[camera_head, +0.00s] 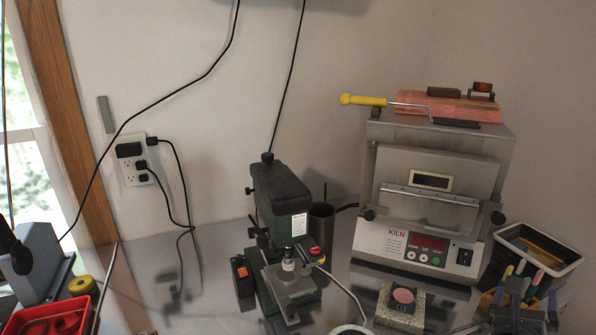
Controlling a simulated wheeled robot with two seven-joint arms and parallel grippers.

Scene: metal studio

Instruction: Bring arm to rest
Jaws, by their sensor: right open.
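I cannot make out my left gripper.
A kiln (425,215) stands at the right, with a yellow-handled tool (365,100) on top. A dark green drill press (280,205) stands mid-table. A stone block (400,308), black bin (540,250) and red tray (45,318) are near the front.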

